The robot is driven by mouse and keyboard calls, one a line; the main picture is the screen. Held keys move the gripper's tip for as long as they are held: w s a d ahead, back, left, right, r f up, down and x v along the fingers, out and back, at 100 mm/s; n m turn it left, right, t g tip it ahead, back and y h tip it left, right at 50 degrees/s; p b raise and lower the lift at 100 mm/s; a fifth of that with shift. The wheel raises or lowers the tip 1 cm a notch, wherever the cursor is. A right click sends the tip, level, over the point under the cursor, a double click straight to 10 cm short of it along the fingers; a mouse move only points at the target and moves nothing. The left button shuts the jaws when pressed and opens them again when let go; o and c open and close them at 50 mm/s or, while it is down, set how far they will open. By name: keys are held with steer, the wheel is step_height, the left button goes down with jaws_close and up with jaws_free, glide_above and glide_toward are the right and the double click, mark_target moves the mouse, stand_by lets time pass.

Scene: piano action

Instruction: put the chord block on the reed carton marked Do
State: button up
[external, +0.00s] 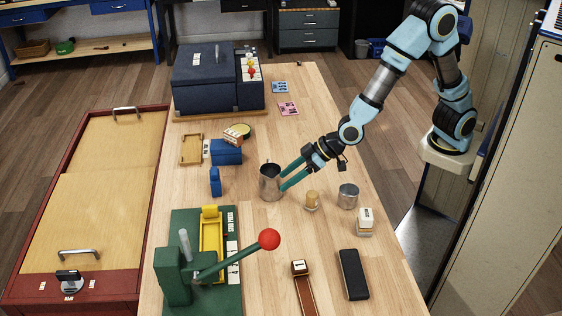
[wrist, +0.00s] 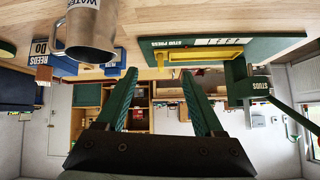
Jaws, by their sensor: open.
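The reed carton (external: 228,154) is a blue box left of the table's middle. Its "REEDS DO" label shows upside down in the wrist view (wrist: 40,47). A small orange-and-white block (external: 237,133), likely the chord block, sits tilted at the carton's top back edge. Its orange side shows against the carton in the wrist view (wrist: 43,75). I cannot read its marking or tell exactly how it rests. My gripper (external: 285,179) has its teal fingers apart, with nothing between them. It is to the right of the carton, with its tips near the metal mug.
The metal mug (external: 270,183) marked "WATER" stands between gripper and carton. A small blue item (external: 215,182) and wooden tray (external: 191,150) are close to the carton. The green stud press (external: 175,275) with its red-knobbed lever is at the front. The table's back right is mostly clear.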

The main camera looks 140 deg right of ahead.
steer(key=s+a+n+y, duration=0.3)
steer(key=a+n+y, duration=0.15)
steer(key=a, duration=1.15)
steer(key=s+a+f+n+g+y, duration=0.1)
steer(key=s+a+n+g, duration=0.4)
steer(key=s+a, duration=0.7)
steer(key=s+y, duration=0.1)
steer(key=s, duration=0.1)
steer(key=shift+s+a, duration=0.2)
steer(key=shift+s, duration=0.15)
